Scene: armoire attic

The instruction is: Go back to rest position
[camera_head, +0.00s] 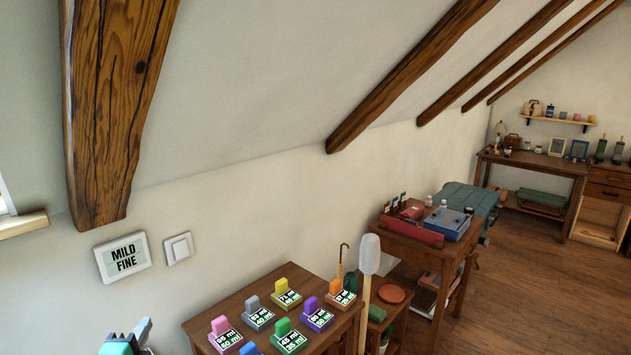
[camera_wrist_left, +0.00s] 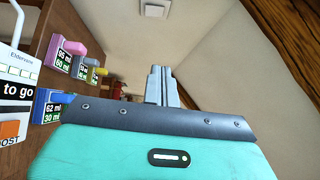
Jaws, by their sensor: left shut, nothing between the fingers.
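My left gripper (camera_head: 140,332) shows at the bottom left edge of the head view, teal and grey, in front of the wall. In the left wrist view its two grey fingers (camera_wrist_left: 162,86) are pressed together with nothing between them. It is apart from the small wooden table (camera_head: 272,284) and the things on it. My right gripper is out of view.
Several coloured blocks with number labels, such as the pink one (camera_head: 222,333), stand on the small table. A white paddle-shaped thing (camera_head: 369,254) rises beside it. A wall sign (camera_head: 122,257) and a switch (camera_head: 178,248) are near my gripper. Wooden floor (camera_head: 530,285) is clear at right.

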